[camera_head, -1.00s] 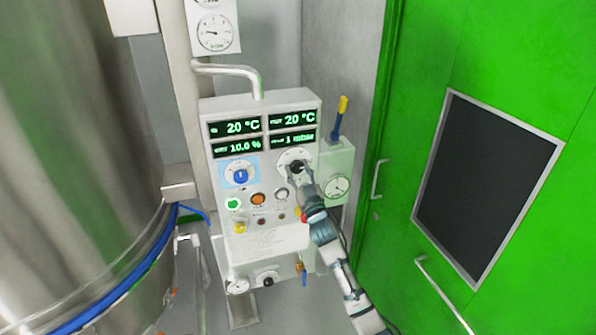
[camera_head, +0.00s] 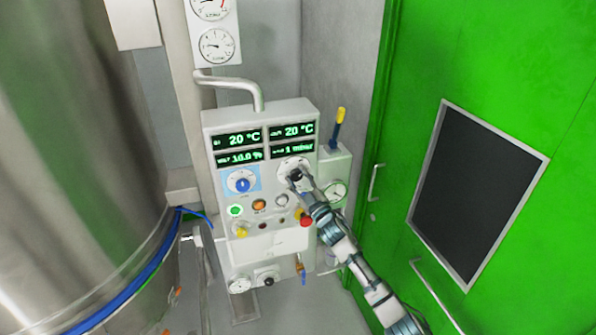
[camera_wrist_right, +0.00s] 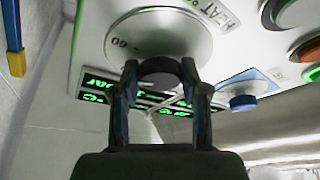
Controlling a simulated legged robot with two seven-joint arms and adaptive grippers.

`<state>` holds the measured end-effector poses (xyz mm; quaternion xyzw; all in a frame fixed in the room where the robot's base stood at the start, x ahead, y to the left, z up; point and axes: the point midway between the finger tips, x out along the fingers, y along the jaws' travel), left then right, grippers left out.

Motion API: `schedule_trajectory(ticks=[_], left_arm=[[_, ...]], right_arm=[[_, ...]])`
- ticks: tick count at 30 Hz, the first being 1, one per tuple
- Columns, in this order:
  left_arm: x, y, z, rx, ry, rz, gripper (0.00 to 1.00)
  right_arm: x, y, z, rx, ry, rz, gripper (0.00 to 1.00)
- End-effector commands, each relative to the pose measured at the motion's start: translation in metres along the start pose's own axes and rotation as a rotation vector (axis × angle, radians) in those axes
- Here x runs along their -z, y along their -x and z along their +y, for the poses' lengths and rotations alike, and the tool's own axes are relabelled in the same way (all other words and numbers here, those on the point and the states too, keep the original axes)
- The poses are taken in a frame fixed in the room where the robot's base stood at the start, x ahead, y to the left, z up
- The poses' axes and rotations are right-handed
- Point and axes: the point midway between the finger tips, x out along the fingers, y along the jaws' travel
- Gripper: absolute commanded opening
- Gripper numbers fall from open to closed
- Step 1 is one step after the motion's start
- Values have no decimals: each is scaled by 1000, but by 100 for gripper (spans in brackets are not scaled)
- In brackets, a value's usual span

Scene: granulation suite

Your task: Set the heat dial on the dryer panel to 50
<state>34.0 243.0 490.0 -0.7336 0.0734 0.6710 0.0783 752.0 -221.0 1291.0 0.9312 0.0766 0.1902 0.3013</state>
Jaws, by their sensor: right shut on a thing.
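The white dryer panel (camera_head: 211,190) stands in the middle of the head view, with green readouts that show 20 °C on both sides. The heat dial (camera_head: 284,167) is a pale round plate at the panel's upper right. In the right wrist view its plate (camera_wrist_right: 160,30) shows the number 60 and the word HEAT beside it. My right gripper (camera_head: 296,176) is at this dial. In the wrist view my right gripper (camera_wrist_right: 160,84) is shut on the dark knob (camera_wrist_right: 160,66) in the plate's middle. The knob's pointer is hidden. My left gripper is not in view.
A blue knob (camera_head: 242,185) sits left of the heat dial. Below are a green button (camera_head: 235,211), an orange button (camera_head: 259,205) and a red button (camera_head: 305,221). A steel vessel (camera_head: 70,130) stands left; a green door (camera_head: 400,130) stands right.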

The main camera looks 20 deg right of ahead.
Motion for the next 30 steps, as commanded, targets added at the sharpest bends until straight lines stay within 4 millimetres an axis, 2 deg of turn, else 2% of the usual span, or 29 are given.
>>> schedule_trajectory(ticks=[1, 3, 12, 21, 30], left_arm=[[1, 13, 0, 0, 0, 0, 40], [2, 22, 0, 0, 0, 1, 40], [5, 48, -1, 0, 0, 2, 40], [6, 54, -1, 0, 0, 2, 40], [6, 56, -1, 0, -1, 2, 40]], right_arm=[[4, -2, 4, 18, 43, -2, 10], [4, -2, 5, 43, 104, -1, 10], [2, -1, 4, 139, 335, 0, 10], [0, 0, 1, 199, 478, 0, 10], [-1, 0, 0, 222, 528, -1, 10]])
